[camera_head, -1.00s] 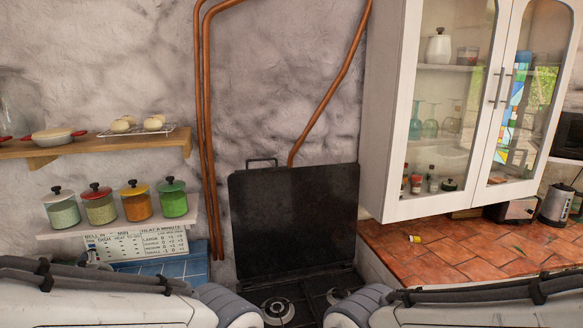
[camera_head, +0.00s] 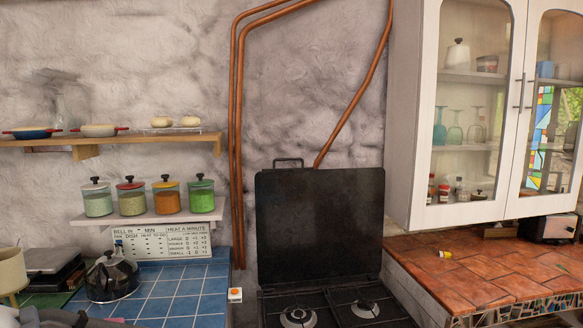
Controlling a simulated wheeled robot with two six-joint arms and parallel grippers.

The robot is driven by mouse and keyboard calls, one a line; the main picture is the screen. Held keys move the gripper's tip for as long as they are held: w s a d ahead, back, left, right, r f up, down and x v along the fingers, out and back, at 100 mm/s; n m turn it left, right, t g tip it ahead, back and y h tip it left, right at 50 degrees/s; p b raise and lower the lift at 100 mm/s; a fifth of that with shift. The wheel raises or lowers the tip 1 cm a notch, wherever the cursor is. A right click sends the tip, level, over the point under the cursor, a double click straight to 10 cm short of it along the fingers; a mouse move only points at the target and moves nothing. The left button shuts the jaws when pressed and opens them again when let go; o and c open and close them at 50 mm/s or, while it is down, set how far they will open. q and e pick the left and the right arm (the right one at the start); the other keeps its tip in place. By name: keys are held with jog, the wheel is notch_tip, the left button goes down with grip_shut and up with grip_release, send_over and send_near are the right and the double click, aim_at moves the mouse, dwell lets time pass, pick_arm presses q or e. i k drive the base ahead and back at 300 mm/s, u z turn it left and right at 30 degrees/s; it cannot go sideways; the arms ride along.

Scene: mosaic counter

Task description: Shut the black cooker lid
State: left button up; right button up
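The black cooker lid (camera_head: 318,225) stands upright against the stone wall, raised behind the hob. A dark handle (camera_head: 288,162) shows at its top edge on the left. Below the lid is the black hob (camera_head: 331,311) with round burners and grates; its front is cut off by the bottom of the picture. Neither gripper shows. A small part of my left arm appears at the bottom left corner, away from the lid.
Left of the cooker, a blue tiled counter (camera_head: 178,300) holds a black kettle (camera_head: 112,275). Shelves with jars (camera_head: 131,196) hang above. An orange tiled counter (camera_head: 480,275) and a white glass-fronted cabinet (camera_head: 408,130) stand at right. The space before the lid looks clear.

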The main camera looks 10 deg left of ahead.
aim_at(313, 226)
jog(key=k, duration=1.05)
jog(key=u, duration=0.75)
jog(key=i, duration=1.5)
jog(key=z, duration=0.65)
jog(key=i, duration=0.8)
jog(key=z, duration=0.75)
